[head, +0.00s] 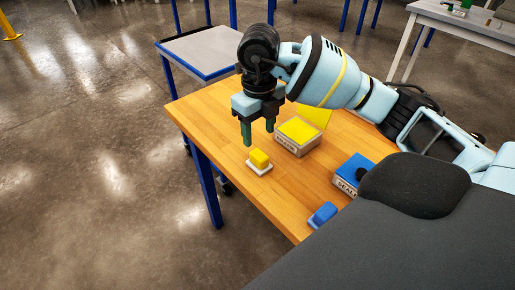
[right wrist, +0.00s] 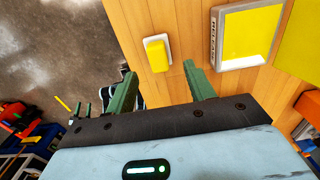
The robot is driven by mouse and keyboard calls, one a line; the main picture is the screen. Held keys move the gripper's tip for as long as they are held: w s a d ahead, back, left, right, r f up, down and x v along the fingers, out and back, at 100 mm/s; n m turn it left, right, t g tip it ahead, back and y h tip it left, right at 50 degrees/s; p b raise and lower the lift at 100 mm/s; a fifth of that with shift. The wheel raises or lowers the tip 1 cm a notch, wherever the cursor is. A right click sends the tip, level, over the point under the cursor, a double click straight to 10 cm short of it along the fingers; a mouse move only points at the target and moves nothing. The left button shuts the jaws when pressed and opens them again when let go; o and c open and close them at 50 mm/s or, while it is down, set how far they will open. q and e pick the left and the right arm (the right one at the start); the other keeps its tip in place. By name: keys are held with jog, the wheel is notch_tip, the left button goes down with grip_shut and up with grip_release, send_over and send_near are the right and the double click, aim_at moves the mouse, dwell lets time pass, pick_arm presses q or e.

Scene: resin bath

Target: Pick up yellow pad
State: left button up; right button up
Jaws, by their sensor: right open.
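A small yellow pad (head: 259,157) sits on a white base (head: 263,168) near the table's left edge. It also shows in the right wrist view (right wrist: 157,54), just beyond the fingertips. My right gripper (head: 257,134) points down above the table, with its two green fingers apart and nothing between them. In the head view it is a little above and behind the yellow pad, not touching it. It also shows in the right wrist view (right wrist: 159,72). My left gripper is not in view.
A light box with a yellow top (head: 299,131) stands right behind the pad, with a yellow panel (head: 318,114) behind it. A blue-topped box (head: 354,172) and a blue pad (head: 322,214) are nearer on the wooden table (head: 205,104). A grey side table (head: 200,50) stands beyond.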

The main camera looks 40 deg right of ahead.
aim_at(259, 154)
jog(key=shift+s+a+f, duration=0.1)
jog(key=shift+s, duration=0.05)
jog(key=shift+f, duration=1.15)
jog(key=shift+s+a+f, duration=0.1)
jog(key=shift+s+f, duration=0.05)
jog(key=shift+f, duration=1.15)
jog(key=shift+s+f, duration=0.1)
jog(key=shift+f, duration=1.2)
jog(key=c, duration=1.1)
jog(key=shift+o, duration=0.2)
jog(key=shift+r, duration=5.05)
